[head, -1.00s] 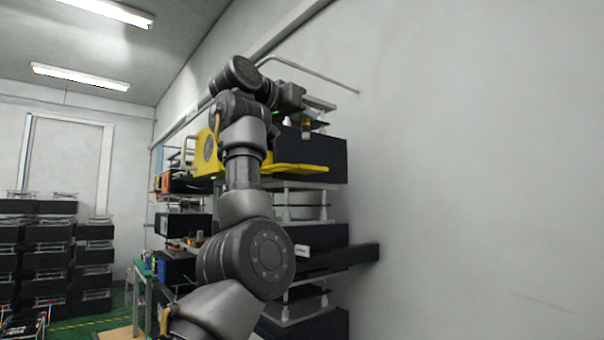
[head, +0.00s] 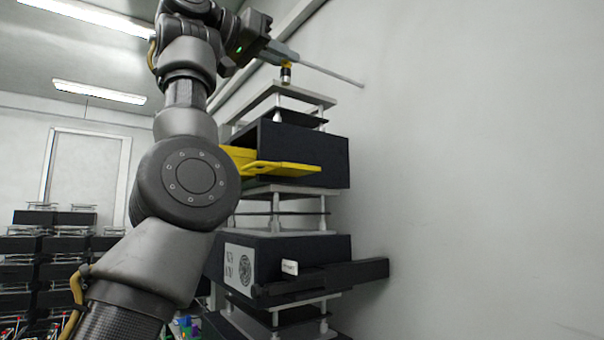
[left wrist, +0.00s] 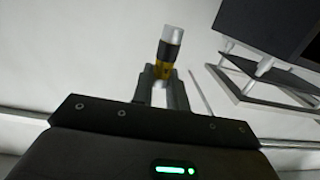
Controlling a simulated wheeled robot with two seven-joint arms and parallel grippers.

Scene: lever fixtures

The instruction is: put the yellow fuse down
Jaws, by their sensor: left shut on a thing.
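The yellow fuse (head: 286,74) is a small cylinder with a dark band and a silver end. My left gripper (head: 284,62) is shut on it at the upper middle of the head view. The fuse hangs below the fingers and shows just over the top plate of the stack; I cannot tell how far apart they are. In the left wrist view the fuse (left wrist: 169,50) stands out beyond the fingertips of the left gripper (left wrist: 163,78), its silver end outermost. My right gripper is not in view.
A stack of dark boxes (head: 305,155) and pale plates on posts stands against the wall. A yellow flap (head: 285,169) sticks out from it. A dark bar (head: 340,276) juts right lower down. A thin rod (head: 335,73) runs near the gripper. More racks (head: 38,262) stand far left.

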